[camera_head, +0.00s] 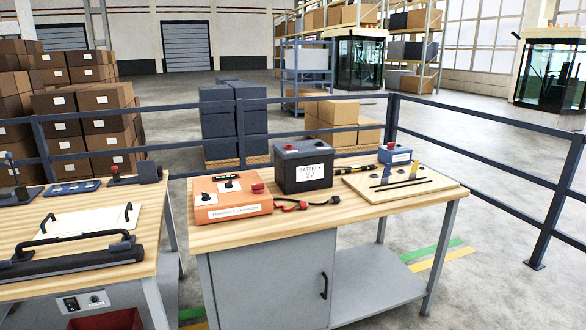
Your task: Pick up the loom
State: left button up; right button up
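No part is clearly marked as the loom. A short dark cable with red ends (293,205) lies on the right bench, in front of the battery (302,166) and beside the orange charger box (233,200). A second dark, cable-like piece (354,168) with yellowish bands lies behind, right of the battery. A pale wooden board (437,186) at the right holds two thin black strips (403,184) and small blue and yellow parts (386,175). I cannot tell which of these is the loom. Neither of my grippers is in view.
A small blue box with a red knob (395,155) stands behind the board. The left bench holds a white panel (88,222) with black handles and a long black handled bar (75,260). A gap separates the benches. Dark railings (480,120) run behind.

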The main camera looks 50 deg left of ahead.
aim_at(356, 167)
jog(key=u, duration=1.3)
jog(key=i+l, duration=0.05)
